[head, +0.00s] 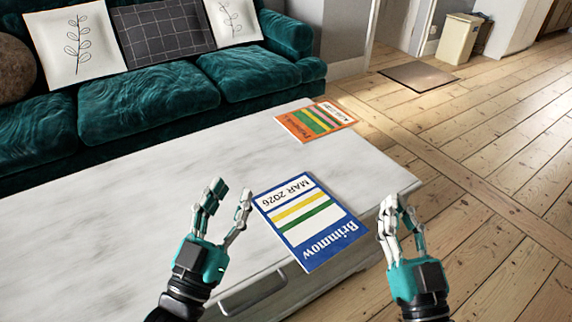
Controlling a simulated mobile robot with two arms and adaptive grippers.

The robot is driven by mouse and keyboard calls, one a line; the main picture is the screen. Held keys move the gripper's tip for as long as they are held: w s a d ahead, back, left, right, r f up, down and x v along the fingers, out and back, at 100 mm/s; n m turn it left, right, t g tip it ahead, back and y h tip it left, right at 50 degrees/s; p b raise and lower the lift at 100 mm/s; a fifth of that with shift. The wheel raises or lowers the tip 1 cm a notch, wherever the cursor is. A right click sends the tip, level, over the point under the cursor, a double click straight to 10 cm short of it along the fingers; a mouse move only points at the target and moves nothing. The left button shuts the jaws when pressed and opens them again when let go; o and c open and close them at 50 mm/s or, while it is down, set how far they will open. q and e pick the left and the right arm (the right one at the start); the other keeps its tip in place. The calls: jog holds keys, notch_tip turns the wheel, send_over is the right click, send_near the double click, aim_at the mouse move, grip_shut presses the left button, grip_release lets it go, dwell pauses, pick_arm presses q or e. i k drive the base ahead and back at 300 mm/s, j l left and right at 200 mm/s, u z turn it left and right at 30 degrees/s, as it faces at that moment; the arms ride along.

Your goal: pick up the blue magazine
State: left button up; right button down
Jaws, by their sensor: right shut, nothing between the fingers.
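The blue magazine (311,222) lies flat on the white marbled table (130,200), close to its front edge, with one corner reaching past that edge. Its cover shows "MAR 2026", "Brimmow" and yellow and green stripes. My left gripper (228,193) is open and empty, just left of the magazine, fingers pointing up and away. My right gripper (402,208) is shut and empty, to the right of the magazine near the table's right corner. Neither gripper visibly touches the magazine.
An orange magazine (315,121) lies further back on the table. A teal sofa (150,100) with cushions stands behind it. A drawer handle (253,294) juts from the table front. Bare floorboards (500,180) lie open at right, with a mat (418,76) and bin (458,39) beyond.

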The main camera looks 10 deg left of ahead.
aim_at(315, 226)
jog(key=i+l+u, duration=0.15)
jog(key=u, duration=0.25)
jog(key=i+l+u, duration=0.1)
jog(key=l+u, duration=0.3)
jog(key=i+l+u, duration=0.1)
jog(key=u, duration=0.3)
jog(key=l+u, duration=0.1)
jog(key=u, duration=0.4)
